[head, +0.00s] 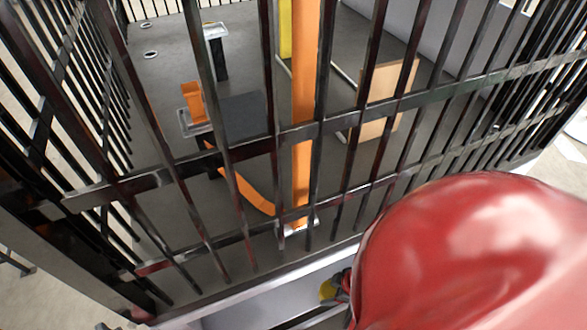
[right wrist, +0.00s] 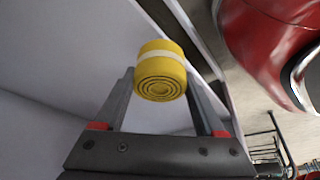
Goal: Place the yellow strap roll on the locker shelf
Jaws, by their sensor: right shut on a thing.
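The yellow strap roll (right wrist: 162,78) has a pale band around it and its coiled end faces the right wrist camera. My right gripper (right wrist: 163,88) is shut on it, with the roll between the two fingertips. In the head view the roll (head: 327,291) shows small at the bottom, partly hidden, with my right gripper (head: 342,286) beside it. Pale grey flat surfaces (right wrist: 60,60) lie behind and left of the roll in the wrist view. They may be the locker, but I cannot tell which part is the shelf. I cannot make out my left gripper.
A fence of black bars (head: 232,190) crosses the head view. Behind it stand an orange post (head: 303,100) and a wooden panel (head: 385,95). A pale ledge (head: 250,310) runs along the bottom. A glossy red rounded surface blocks the lower right.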

